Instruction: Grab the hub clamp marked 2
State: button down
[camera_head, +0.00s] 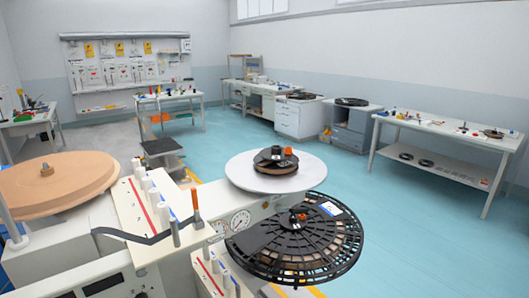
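No mark "2" can be read anywhere, so I cannot tell which part is the hub clamp marked 2. A small black stack (275,163) sits on the round white platter (245,172), with a small orange part (288,151) and a black knob (276,150) on top. Below and to the right, a large black spoked reel (312,250) has a small dark part with a bit of orange (300,216) at its hub. My gripper is not in view.
The white machine (75,250) fills the lower left, with a brown disc (60,182), white posts and an orange-topped post (196,203). A long table (455,138) with small items stands at right. More benches line the back. The blue floor (400,215) between is clear.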

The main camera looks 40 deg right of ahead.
aim_at(274, 153)
jog(key=z, duration=1.3)
